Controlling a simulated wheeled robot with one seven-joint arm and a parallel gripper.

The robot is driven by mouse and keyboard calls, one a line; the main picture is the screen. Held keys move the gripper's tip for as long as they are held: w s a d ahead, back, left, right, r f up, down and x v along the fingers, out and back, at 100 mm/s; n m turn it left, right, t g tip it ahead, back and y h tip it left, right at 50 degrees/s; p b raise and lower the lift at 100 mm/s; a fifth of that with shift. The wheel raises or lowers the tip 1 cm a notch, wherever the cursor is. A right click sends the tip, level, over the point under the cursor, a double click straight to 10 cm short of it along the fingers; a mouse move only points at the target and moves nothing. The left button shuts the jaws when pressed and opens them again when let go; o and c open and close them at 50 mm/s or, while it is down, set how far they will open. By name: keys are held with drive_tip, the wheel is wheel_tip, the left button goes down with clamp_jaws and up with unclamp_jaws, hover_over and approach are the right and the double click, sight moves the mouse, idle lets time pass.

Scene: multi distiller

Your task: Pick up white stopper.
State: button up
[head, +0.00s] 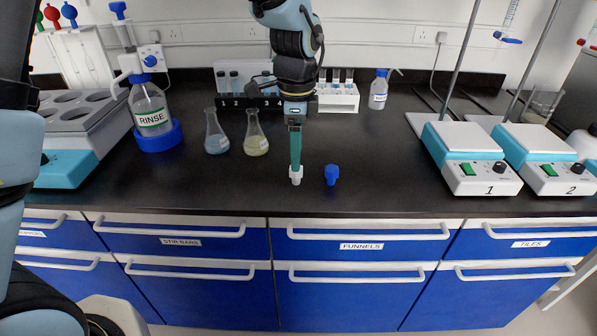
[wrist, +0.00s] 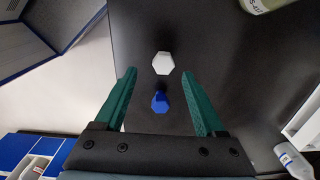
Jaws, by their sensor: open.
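The white stopper (head: 296,178) stands on the black bench top near its front edge. In the wrist view the white stopper (wrist: 163,62) shows at about the level of the fingertips, between their lines and a little beyond them. My gripper (head: 295,166) points down over it in the head view, with its green fingers seen edge-on and overlapping the stopper's top. In the wrist view my gripper (wrist: 158,72) is open, with nothing clamped between the fingers. Whether the fingers touch the stopper is unclear.
A blue stopper (head: 331,175) stands just right of the white one. Two flasks, one bluish (head: 216,138) and one yellowish (head: 256,138), stand behind to the left. A RINSE bottle (head: 150,112) is further left. Hotplates (head: 470,165) stand at the right. The bench between is clear.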

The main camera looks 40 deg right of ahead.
sight(296, 175)
drive_tip(key=shift+w+d+f+p, duration=0.15)
drive_tip(key=shift+f+p, duration=0.35)
drive_tip(key=shift+f, duration=0.9)
drive_tip(key=shift+w+a+f+p, duration=0.1)
drive_tip(key=shift+f+p, duration=0.35)
drive_tip(key=shift+f, duration=0.9)
clamp_jaws()
